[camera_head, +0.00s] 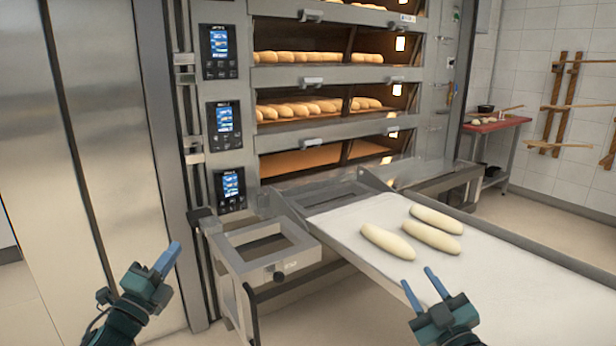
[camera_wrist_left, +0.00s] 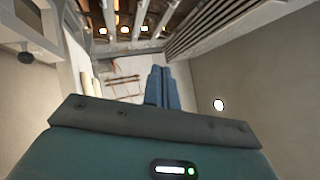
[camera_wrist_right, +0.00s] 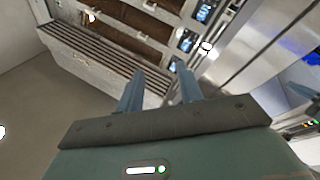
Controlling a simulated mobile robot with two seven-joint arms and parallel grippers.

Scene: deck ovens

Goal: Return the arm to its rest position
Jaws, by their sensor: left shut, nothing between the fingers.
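My left gripper (camera_head: 168,258) is at the lower left of the head view, in front of the steel cabinet doors. Its blue fingers are together and empty, as the left wrist view also shows (camera_wrist_left: 162,86). My right gripper (camera_head: 420,284) is at the lower middle of the head view, near the front edge of the loader. Its two fingers stand apart with nothing between them, as the right wrist view also shows (camera_wrist_right: 160,88). Neither gripper touches anything that I can see.
The deck oven (camera_head: 322,76) holds bread on its upper decks; a lower deck is empty. The loader's pale belt (camera_head: 490,285) carries three dough loaves (camera_head: 431,234) in front of the oven. A red-topped table (camera_head: 497,124) stands at the back right. Steel doors (camera_head: 100,130) are at the left.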

